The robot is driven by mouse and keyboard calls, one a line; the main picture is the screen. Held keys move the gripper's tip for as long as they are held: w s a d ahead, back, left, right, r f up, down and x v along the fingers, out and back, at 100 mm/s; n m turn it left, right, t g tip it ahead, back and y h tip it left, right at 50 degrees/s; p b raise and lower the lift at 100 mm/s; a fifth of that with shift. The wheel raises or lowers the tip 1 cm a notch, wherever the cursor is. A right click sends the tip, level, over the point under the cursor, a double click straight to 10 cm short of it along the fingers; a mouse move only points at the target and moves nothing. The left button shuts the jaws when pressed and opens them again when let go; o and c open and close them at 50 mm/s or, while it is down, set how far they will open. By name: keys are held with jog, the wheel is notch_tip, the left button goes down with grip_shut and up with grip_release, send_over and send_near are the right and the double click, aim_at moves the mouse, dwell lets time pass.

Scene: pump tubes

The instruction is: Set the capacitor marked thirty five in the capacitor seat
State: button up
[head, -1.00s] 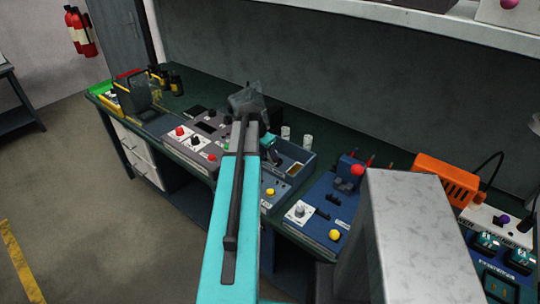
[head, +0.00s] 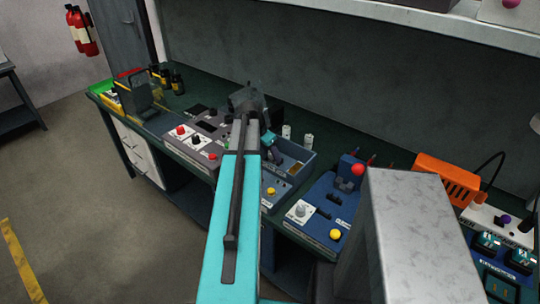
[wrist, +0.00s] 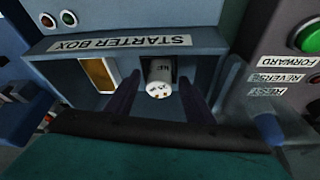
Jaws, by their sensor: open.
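The starter box (wrist: 222,55) fills the middle of the wrist view, its label upside down; in the head view it is the blue tray-like box (head: 306,157). A white capacitor (wrist: 159,77) stands in the recess of the box beside a brass-coloured plate (wrist: 98,74). Its printed marking is too blurred to read surely. My gripper (wrist: 158,86) is open, one dark finger on each side of this capacitor, with small gaps visible. My arm hides much of the box there.
A grey panel (wrist: 285,85) with a green button and FORWARD, REVERSE and REST labels stands right of the box in the wrist view. In the head view, a blue control unit (head: 325,212) and an orange case (head: 447,178) stand to the right along the green bench.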

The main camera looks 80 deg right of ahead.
jog(key=b+v, duration=0.2)
jog(key=v, duration=0.9)
jog(key=shift+r, duration=0.2)
jog(key=shift+w+a, duration=0.1)
dwell(0.3)
jog(key=shift+a, duration=0.1)
